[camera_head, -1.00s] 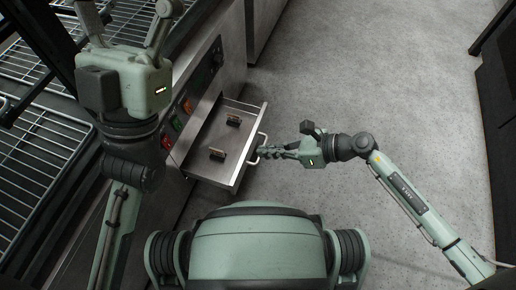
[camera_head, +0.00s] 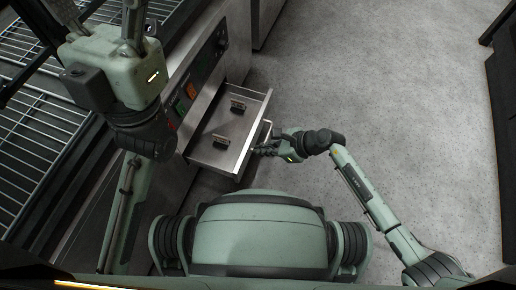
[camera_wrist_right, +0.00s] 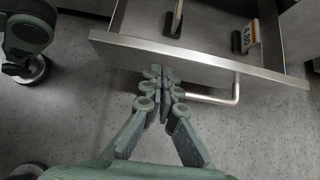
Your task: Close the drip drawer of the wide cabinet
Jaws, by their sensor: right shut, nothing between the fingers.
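The drip drawer (camera_head: 230,130) of the wide cabinet (camera_head: 178,85) is pulled out, a shallow metal tray. Its bar handle (camera_head: 265,133) is on the front and also shows in the right wrist view (camera_wrist_right: 215,98). My right gripper (camera_head: 258,150) is shut and empty, close in front of the drawer front. In the right wrist view its fingertips (camera_wrist_right: 161,76) overlap the lower edge of the drawer front, left of the handle; I cannot tell whether they touch. My left gripper (camera_head: 98,12) is above the cabinet's racks, its fingers spread and cut by the top edge.
Two small dark holders (camera_head: 221,140) stand in the drawer; one bears a price card (camera_wrist_right: 249,34). Wire racks (camera_head: 40,150) lie at the left. Grey floor (camera_head: 390,110) is free to the right, with a dark unit (camera_head: 502,100) at the far edge.

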